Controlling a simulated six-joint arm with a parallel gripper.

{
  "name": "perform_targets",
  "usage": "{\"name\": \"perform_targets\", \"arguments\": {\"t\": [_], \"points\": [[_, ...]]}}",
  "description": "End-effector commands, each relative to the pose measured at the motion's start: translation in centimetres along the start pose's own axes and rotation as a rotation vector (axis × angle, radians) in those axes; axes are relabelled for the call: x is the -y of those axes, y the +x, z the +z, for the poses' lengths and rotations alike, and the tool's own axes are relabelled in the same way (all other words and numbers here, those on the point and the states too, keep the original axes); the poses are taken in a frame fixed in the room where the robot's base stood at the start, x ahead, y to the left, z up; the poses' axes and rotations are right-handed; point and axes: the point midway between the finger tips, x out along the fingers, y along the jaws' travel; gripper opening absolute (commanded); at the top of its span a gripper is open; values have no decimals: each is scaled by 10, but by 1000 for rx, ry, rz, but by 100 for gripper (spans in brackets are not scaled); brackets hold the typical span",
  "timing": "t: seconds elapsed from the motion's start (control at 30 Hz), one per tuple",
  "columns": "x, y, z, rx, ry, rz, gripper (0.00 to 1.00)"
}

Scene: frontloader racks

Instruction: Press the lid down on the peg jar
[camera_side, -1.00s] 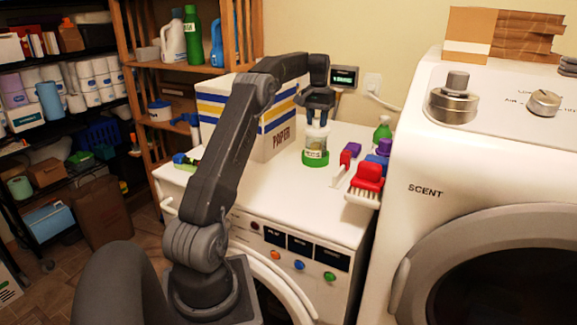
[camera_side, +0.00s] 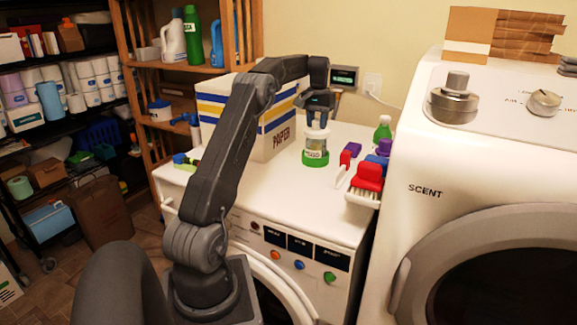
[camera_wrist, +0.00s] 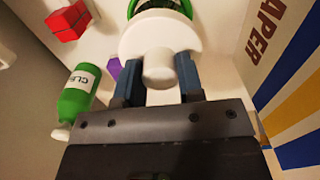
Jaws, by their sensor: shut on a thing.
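The peg jar (camera_side: 315,152) stands upright on the white machine top, with a label on its front and a green base. In the wrist view, the white lid (camera_wrist: 135,40) shows as a round disc with a knob (camera_wrist: 158,66), over a green-edged part of the jar (camera_wrist: 160,5). My gripper (camera_side: 318,108) is directly above the jar and points down. In the wrist view, its two blue-grey fingers are on either side of the knob, shut on it. I cannot tell whether the lid is fully seated on the jar.
A paper box (camera_side: 270,135) stands close to the left of the jar. Red and purple brushes (camera_side: 367,178) lie to the right, and a green bottle (camera_side: 382,132) stands behind them. The front of the white machine top (camera_side: 300,205) is clear.

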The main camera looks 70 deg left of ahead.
Motion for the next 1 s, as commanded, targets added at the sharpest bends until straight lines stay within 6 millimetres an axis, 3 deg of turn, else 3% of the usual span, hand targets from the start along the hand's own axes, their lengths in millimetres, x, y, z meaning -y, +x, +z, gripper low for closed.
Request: {"name": "perform_targets", "arguments": {"t": [0.97, 1.0], "points": [[0, 14, 0, 3, 0, 0, 0], [0, 14, 0, 2, 0, 0, 38]]}}
